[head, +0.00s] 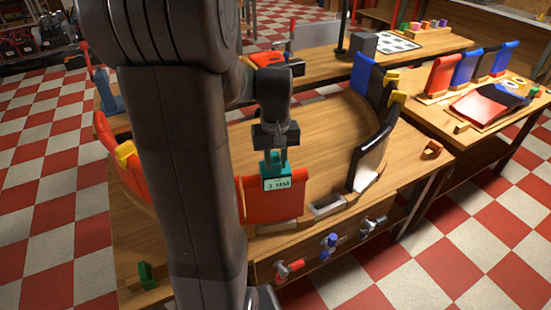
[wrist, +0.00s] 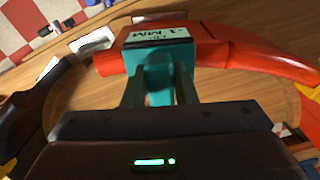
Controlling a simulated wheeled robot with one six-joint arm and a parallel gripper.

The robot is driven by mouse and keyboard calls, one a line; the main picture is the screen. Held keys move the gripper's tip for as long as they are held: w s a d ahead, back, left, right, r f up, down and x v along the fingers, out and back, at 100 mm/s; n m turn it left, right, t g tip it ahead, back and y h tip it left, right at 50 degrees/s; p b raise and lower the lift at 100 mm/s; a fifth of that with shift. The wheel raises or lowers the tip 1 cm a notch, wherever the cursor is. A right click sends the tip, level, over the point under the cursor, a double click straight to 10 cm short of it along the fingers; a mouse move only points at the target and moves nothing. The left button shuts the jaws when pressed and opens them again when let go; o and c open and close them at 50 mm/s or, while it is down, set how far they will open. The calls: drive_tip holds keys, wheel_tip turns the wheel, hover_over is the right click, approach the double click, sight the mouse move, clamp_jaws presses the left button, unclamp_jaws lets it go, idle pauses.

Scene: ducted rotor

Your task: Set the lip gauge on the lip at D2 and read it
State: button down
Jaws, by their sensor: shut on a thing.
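The teal lip gauge (head: 275,170) is held in my gripper (head: 274,152) at the top edge of a red curved panel (head: 272,202). Its pale display faces the head camera and appears to read "-1 MM"; the smaller line above is illegible. In the wrist view the gauge (wrist: 158,82) is between my fingers (wrist: 160,92), with its display end over the red panel (wrist: 215,50). It looks seated on the lip, but the contact is hidden. No D2 label is legible.
The ring of panels stands on a wooden table, with a black-and-white panel (head: 368,162) to the right and a gap between. Blue, red and metal clamp-like tools (head: 330,243) hang at the front. A side table (head: 470,100) holds more panels.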

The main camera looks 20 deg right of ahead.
drive_tip(key=shift+f, duration=0.3)
idle(0.4)
drive_tip(key=c, duration=1.1)
unclamp_jaws()
wheel_tip(320, 180, up, 14)
drive_tip(key=shift+f, duration=0.1)
wheel_tip(320, 180, down, 14)
drive_tip(key=shift+r, duration=0.35)
